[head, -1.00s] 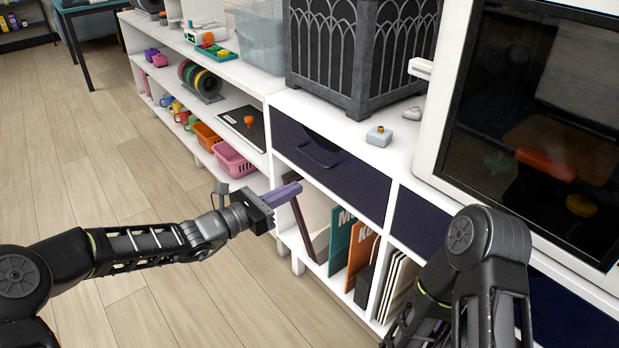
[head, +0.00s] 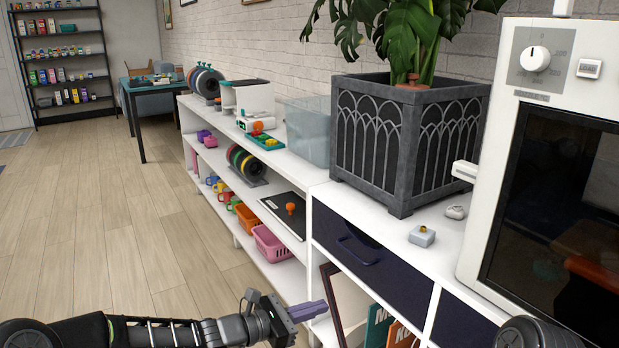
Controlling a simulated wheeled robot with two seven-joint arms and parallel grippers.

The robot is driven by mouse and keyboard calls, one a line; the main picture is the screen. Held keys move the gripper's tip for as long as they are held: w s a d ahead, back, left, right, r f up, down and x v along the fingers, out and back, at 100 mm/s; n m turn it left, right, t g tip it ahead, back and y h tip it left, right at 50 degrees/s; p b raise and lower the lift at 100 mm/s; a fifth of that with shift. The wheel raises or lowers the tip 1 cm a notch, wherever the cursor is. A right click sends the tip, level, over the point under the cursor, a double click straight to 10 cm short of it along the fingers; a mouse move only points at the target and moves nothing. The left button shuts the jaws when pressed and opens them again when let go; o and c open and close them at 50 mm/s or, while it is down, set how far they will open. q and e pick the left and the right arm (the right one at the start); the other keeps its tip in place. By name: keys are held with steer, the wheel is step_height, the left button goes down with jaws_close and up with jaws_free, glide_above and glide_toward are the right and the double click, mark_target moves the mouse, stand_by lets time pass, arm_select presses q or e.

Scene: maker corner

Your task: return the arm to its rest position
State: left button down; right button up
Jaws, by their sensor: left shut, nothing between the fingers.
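My left arm comes in along the bottom left of the head view. Its gripper (head: 307,311) points right, with its purple fingers closed together and nothing between them. It is in front of the low shelf unit, near the open compartment that holds the upright folders. I cannot tell from this view how far it is from the shelf edge. Of my right arm only a dark rounded link shows at the bottom right corner; its gripper is out of the picture.
A white shelf unit (head: 318,199) runs along the wall, with a dark blue drawer (head: 350,247). A pink basket (head: 270,243) sits lower. The wooden floor (head: 100,240) at left is clear.

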arm_select(q)
steer(key=s+a+f+m+g+y, duration=0.3)
steer(key=s+a+f+m+y, duration=0.2)
steer(key=s+f+m, duration=0.7)
steer(key=s+a+f+m+g+y, duration=0.3)
steer(key=s+a+f+m+y, duration=0.2)
steer(key=s+f, duration=1.15)
steer(key=s+f+m+g, duration=0.2)
steer(key=s+f+m, duration=0.2)
steer(key=s, duration=0.3)
step_height(320, 180, up, 24)
steer(key=d+p, duration=0.1)
steer(key=p, duration=2.3)
steer(key=shift+p, duration=0.3)
steer(key=shift+w+d, duration=0.1)
